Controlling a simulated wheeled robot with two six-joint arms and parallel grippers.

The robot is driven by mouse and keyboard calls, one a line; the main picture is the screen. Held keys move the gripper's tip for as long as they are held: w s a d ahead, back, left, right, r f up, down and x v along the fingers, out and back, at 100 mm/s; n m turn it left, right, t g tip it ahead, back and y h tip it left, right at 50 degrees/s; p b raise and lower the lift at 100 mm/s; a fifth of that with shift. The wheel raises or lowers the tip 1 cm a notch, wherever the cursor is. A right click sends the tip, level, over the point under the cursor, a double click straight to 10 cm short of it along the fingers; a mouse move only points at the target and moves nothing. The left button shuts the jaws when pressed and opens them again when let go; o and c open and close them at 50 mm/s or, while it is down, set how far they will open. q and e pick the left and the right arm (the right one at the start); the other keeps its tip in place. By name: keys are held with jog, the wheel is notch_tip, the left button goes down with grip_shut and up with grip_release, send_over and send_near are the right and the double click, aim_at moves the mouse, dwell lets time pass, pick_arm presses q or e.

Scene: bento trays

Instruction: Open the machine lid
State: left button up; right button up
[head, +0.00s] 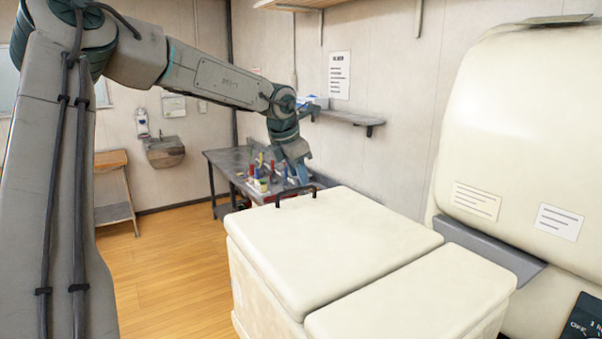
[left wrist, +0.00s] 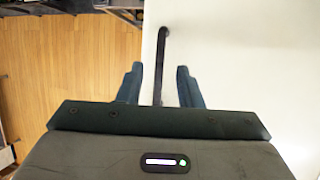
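The cream machine lid (head: 330,245) lies flat and closed on the box-shaped machine body. A dark arched handle (head: 282,194) stands at its far left edge. My left gripper (head: 301,178) is just above or at the handle. In the left wrist view, my left gripper (left wrist: 160,78) is open, with the handle (left wrist: 163,45) showing in the gap between its fingers. Room shows on both sides of the handle, so the fingers do not appear to grip it. The lid (left wrist: 250,60) fills the right half of that view. My right gripper is not in view.
A second cream panel (head: 415,295) adjoins the lid at the front right. A tall rounded cream housing (head: 510,130) with a grey ledge (head: 490,250) rises on the right. A grey table (head: 228,160) with bottles stands behind. Wooden floor (head: 165,270) is clear on the left.

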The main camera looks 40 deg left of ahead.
aim_at(300, 189)
pick_arm(q)
jog(key=shift+p+x, duration=0.4)
jog(key=shift+x, duration=0.75)
jog(key=shift+w+f, duration=0.1)
jog(key=shift+f, duration=0.3)
grip_shut()
